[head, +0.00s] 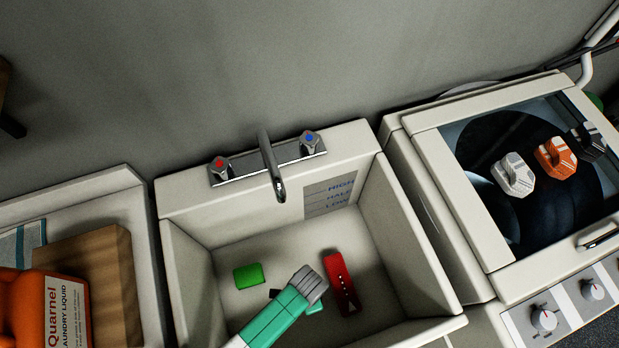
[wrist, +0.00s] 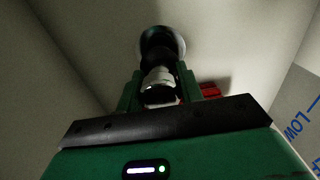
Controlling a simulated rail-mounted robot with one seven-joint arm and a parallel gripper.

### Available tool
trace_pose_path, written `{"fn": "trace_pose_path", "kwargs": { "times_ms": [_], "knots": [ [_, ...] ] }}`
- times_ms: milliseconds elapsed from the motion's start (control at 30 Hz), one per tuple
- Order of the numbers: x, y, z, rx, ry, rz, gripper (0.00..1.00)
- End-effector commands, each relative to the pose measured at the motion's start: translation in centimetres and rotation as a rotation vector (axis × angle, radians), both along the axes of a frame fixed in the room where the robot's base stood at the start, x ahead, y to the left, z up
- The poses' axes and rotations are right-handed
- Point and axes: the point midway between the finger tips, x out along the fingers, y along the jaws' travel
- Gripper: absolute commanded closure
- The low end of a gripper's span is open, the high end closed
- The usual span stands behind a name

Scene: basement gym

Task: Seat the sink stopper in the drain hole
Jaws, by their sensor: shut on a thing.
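My gripper (wrist: 160,75) has its two green fingers shut on the pale knob of the stopper (wrist: 158,84) in the wrist view. The stopper's dark part points away from me. Just beyond it is the dark drain hole (wrist: 176,42) with a lighter round rim, at the top middle of that view. The stopper overlaps the hole in the picture. I cannot tell whether it touches the hole or is held above it. In the head view my green and grey arm reaches into the white sink (head: 400,240) and hides most of the gripper, the stopper and the drain.
A green block (head: 248,275) and a red object (head: 342,284) lie on the sink floor, either side of my arm. The tap (head: 270,165) overhangs the back. A washer with several coloured objects (head: 555,158) stands right; a counter with a wooden block (head: 95,275) stands left.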

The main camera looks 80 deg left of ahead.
Motion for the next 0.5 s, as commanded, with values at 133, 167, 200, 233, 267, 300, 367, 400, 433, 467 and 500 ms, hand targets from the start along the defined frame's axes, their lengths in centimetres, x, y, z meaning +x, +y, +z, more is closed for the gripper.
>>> {"fn": "trace_pose_path", "kwargs": {
  "times_ms": [133,167,200,233,267,300,367,400,433,467,500],
  "knots": [
    [0.1,0.1,-0.7,0.001,-0.002,0.000,0.87],
    [0.1,0.1,-0.9,0.001,-0.001,0.001,0.87],
    [0.0,0.1,-1.6,0.000,0.001,0.001,0.87],
    [0.0,0.1,-2.3,0.000,0.000,0.002,0.87],
    [0.0,0.1,-2.9,-0.001,0.002,0.002,0.87],
    [0.0,0.1,-3.7,0.000,0.001,0.001,0.87],
    [0.0,0.1,-4.4,0.000,0.000,0.001,0.87],
    [0.1,0.1,-4.7,0.001,-0.001,0.001,0.87],
    [0.1,0.1,-4.8,0.001,-0.001,0.001,0.87],
    [0.0,0.1,-4.8,0.001,-0.001,0.001,0.87],
    [0.0,0.0,-4.8,0.001,-0.001,0.001,0.87]
  ]
}}
